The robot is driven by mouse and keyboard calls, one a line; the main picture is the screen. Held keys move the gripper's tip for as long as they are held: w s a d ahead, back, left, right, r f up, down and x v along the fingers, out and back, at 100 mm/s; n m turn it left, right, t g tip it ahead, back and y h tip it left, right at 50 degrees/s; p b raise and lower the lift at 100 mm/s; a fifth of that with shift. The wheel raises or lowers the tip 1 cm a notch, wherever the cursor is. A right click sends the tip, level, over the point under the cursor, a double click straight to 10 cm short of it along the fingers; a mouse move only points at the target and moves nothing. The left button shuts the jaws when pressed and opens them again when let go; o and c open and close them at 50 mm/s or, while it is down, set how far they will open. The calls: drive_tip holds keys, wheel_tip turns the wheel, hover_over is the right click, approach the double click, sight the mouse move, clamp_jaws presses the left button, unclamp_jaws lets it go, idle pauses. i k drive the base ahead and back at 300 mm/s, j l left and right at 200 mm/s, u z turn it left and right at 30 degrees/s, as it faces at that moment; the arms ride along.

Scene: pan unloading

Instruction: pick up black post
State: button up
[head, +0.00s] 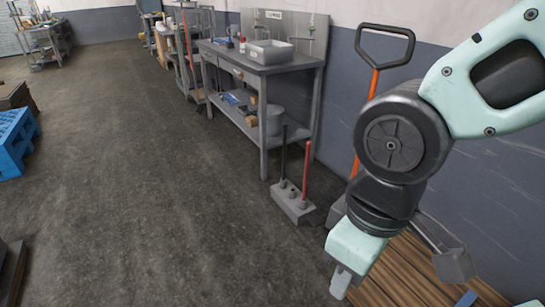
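The black post (284,153) stands upright at the left end of a low grey block (294,211) on the floor, near the right front leg of the workbench. A red post (306,162) stands upright at the right end of the same block. My gripper (340,283) is at the bottom of the view, to the right of the block and nearer to me, apart from both posts. It points downward. Only a pale finger end shows, so whether it is open or shut is unclear. I see nothing held in it.
A grey workbench (268,65) with a sink basin (269,53) stands behind the posts against the wall. An orange-shafted shovel (373,85) leans on the wall to the right. Wooden planks (405,270) lie at lower right. A blue pallet (14,140) is at far left. The middle floor is clear.

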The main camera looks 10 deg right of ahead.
sight(284, 179)
drive_tip(key=i+j+u, duration=0.25)
drive_tip(key=i, duration=0.3)
drive_tip(key=i+j+u, duration=0.25)
drive_tip(key=i, duration=0.35)
drive_tip(key=i+u, duration=0.25)
drive_tip(key=i, duration=0.35)
drive_tip(key=i+z, duration=0.35)
drive_tip(key=i, duration=0.3)
drive_tip(key=i+j+z, duration=0.3)
drive_tip(key=i, duration=0.3)
drive_tip(key=i+l+z, duration=0.2)
drive_tip(key=z, duration=0.2)
drive_tip(key=i+z, duration=0.85)
drive_tip(key=k+l, duration=0.05)
drive_tip(key=k, duration=0.05)
